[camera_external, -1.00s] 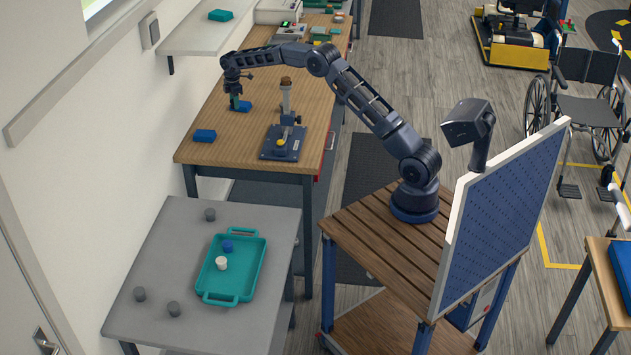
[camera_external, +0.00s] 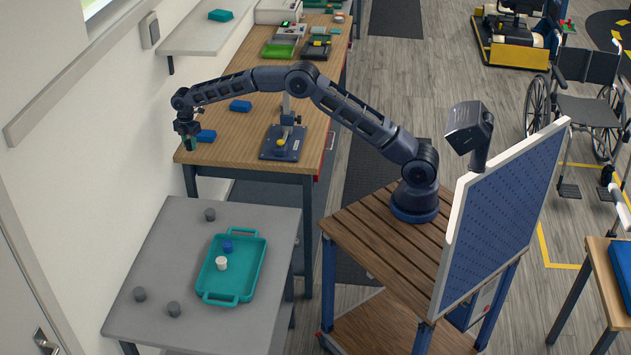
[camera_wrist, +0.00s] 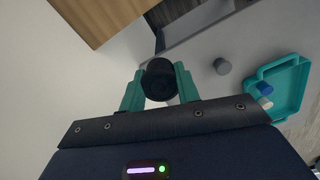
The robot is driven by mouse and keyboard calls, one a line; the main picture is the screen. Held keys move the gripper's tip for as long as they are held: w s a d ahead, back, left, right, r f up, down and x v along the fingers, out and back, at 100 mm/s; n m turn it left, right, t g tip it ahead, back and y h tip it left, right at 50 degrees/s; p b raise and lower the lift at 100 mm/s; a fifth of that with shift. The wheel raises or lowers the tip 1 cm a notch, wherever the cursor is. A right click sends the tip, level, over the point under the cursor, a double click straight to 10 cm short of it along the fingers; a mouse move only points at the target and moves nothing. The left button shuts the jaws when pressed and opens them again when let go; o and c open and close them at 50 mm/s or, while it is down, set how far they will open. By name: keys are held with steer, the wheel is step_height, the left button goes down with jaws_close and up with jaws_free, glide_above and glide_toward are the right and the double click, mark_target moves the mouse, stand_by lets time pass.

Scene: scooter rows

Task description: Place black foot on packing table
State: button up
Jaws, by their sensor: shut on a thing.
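My gripper (camera_external: 189,142) hangs at the near-left corner of the wooden bench. In the wrist view its teal fingers (camera_wrist: 159,84) are shut on the black foot (camera_wrist: 159,78), a short dark cylinder. The foot cannot be made out clearly in the external view. A grey table (camera_external: 170,245) stands nearer the camera, below and in front of the bench. It holds a teal tray (camera_external: 258,262) with a blue foot (camera_external: 228,246) and a white foot (camera_external: 221,263). The frames do not label which surface is the packing table.
Grey feet stand loose on the grey table, one at the back (camera_external: 210,214) and two at the front left (camera_external: 139,294). The wooden bench (camera_external: 232,147) bears blue blocks (camera_external: 240,106) and a dark fixture (camera_external: 283,143). A wall borders the left.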

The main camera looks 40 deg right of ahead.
steer(key=s+a+n, duration=0.4)
steer(key=s+a, duration=1)
steer(key=n, duration=1)
glide_above(196, 330)
steer(key=f, duration=0.1)
step_height(196, 330, down, 20)
steer(key=shift+f, duration=0.1)
steer(key=o, duration=1)
steer(key=shift+f, duration=0.1)
steer(key=shift+c, duration=0.2)
step_height(196, 330, up, 12)
